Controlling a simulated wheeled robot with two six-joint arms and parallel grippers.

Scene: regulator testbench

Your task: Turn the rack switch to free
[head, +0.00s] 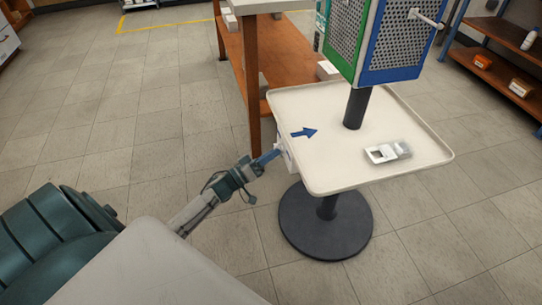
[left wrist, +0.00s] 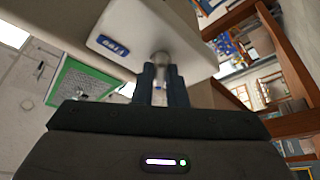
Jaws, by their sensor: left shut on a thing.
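The rack switch (left wrist: 161,58) is a small pale knob on a white box under the tray edge, seen in the left wrist view. My left gripper (head: 275,152) reaches the box on the left side of the tray in the head view. In the left wrist view its two dark fingers (left wrist: 162,82) are shut on the knob. The fingers hide part of the knob, and I cannot tell its exact setting. My right gripper is not in view.
The cream tray (head: 400,178) stands on a black post with a round base (head: 325,238). A pegboard rack (head: 372,40) rises above. A wooden shelf unit (head: 250,75) stands close behind.

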